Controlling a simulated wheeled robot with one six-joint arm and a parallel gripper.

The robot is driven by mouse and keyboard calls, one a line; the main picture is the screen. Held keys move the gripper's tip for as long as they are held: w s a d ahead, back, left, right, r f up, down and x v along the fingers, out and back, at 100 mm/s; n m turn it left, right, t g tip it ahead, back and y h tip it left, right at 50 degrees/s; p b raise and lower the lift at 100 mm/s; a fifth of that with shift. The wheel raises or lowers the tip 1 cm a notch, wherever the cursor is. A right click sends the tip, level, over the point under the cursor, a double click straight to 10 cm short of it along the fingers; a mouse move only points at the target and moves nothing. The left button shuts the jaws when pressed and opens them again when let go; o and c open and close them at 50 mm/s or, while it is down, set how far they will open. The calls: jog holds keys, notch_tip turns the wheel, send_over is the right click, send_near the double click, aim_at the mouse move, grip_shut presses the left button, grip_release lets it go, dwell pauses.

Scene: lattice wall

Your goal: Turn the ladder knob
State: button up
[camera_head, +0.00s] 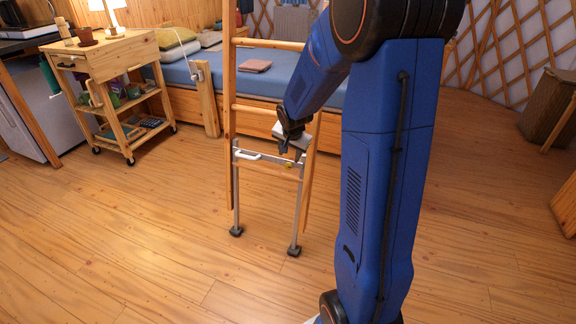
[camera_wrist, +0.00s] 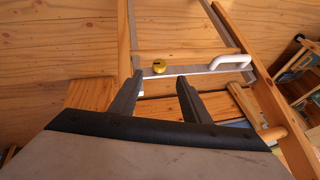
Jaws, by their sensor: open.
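The ladder knob (camera_wrist: 158,67) is small, round and yellow. It sits on a pale metal crossbar (camera_wrist: 200,67) of the wooden ladder (camera_head: 228,110). In the head view the knob (camera_head: 289,164) is a tiny yellow spot just below my gripper (camera_head: 291,153). In the wrist view my gripper (camera_wrist: 159,84) is open and empty. The knob appears between the fingertips and a little beyond them. I see no contact. A white handle (camera_wrist: 222,62) is on the same crossbar, to the right of the knob in the wrist view.
The ladder's metal legs stand on dark feet (camera_head: 236,231). Behind it is a bed (camera_head: 190,72) with a wooden frame. A wheeled wooden cart (camera_head: 125,50) with shelves is at the left. A woven basket (camera_head: 548,105) stands at the right. The front left floor is clear.

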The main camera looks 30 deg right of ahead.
aim_at(288, 166)
jog(key=x, duration=0.9)
jog(key=shift+w+f, duration=0.1)
jog(key=shift+f, duration=0.3)
jog(key=shift+c, duration=0.6)
jog(key=c, duration=0.9)
